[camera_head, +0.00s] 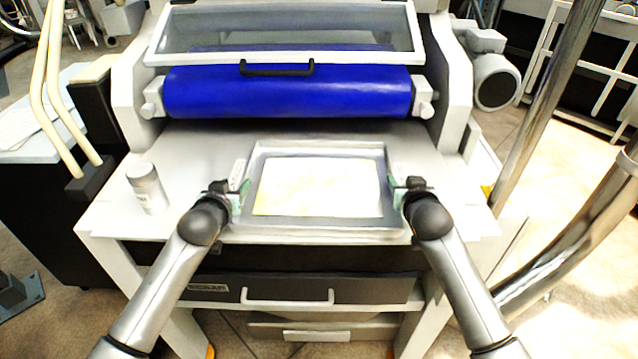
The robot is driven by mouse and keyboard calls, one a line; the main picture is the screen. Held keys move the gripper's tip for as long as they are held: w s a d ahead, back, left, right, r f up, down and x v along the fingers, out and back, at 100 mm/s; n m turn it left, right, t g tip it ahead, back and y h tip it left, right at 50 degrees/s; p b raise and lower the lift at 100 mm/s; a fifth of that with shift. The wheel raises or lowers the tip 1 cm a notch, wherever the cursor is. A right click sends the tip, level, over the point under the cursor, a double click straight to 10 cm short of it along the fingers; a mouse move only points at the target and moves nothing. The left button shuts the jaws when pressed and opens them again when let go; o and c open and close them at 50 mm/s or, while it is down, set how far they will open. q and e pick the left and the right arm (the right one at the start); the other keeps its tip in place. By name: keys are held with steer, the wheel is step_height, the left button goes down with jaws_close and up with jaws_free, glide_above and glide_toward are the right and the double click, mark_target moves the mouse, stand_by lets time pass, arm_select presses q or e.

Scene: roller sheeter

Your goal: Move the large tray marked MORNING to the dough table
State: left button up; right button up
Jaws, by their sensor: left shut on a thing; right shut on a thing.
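A large grey metal tray (320,225) lies on or just above the bed of the roller sheeter (200,150), below the blue roller. A pale yellow sheet (316,187) covers most of its floor. My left gripper (239,195) is shut on the tray's left rim. My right gripper (397,194) is shut on its right rim. I cannot read a MORNING mark on the tray. Whether the tray touches the bed is not clear. I cannot tell which surface is the dough table.
A blue roller (288,92) with a clear guard spans the machine behind the tray. A grey canister (147,188) stands on the bed at the left. A drawer with a white handle (288,297) is below. Shiny metal posts (545,100) rise at the right.

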arm_select(q)
jaws_close()
arm_select(e)
jaws_close()
arm_select(q)
steer(key=shift+w+r, duration=0.1)
steer(key=shift+r, duration=0.2)
arm_select(e)
steer(key=shift+w+r, duration=0.1)
steer(key=shift+r, duration=0.2)
